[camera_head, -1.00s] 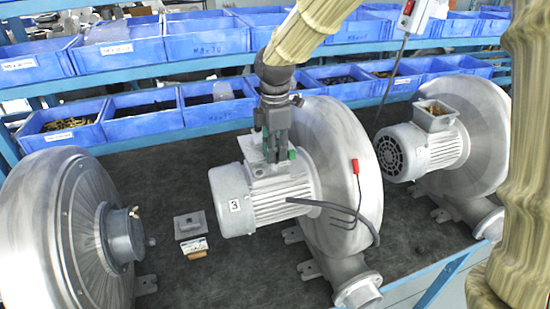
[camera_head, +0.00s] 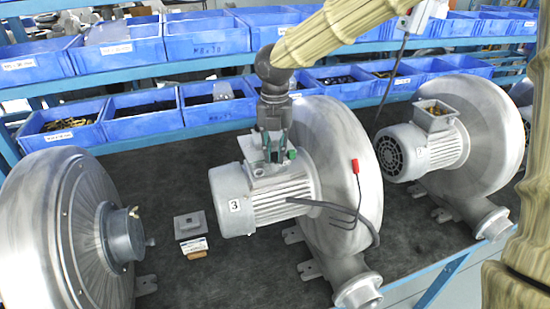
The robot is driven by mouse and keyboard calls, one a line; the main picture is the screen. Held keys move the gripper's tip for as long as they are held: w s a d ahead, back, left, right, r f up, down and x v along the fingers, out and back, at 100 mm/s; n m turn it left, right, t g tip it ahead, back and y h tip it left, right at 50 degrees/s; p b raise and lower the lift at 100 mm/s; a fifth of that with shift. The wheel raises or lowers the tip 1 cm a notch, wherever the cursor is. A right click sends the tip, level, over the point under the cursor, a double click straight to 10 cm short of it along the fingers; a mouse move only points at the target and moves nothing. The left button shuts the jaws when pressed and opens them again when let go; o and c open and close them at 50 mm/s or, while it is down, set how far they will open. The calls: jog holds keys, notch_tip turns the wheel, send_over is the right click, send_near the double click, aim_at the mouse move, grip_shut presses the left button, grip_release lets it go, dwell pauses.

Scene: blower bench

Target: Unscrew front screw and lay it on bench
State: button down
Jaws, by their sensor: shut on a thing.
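The middle blower (camera_head: 338,150) stands on the dark bench (camera_head: 180,280), its motor (camera_head: 235,195) marked with a "3" label. My gripper (camera_head: 274,160) points down over the terminal box (camera_head: 255,157) on top of this motor, its fingers close together at the box. The front screw is too small to make out and is hidden between or behind the fingers. A green part (camera_head: 292,154) shows just right of the fingers.
Bench space left of the motor holds a small grey cover (camera_head: 189,222), a white label card (camera_head: 193,245) and a brown piece (camera_head: 196,255). Other blowers stand left (camera_head: 55,230) and right (camera_head: 455,130). A dark cable with a red end (camera_head: 355,166) lies against the middle blower. Blue bins (camera_head: 160,112) line the back.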

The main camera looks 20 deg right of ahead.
jog(key=n, duration=1.2)
jog(key=c, duration=1.6)
grip_release()
jog(key=shift+c, duration=0.2)
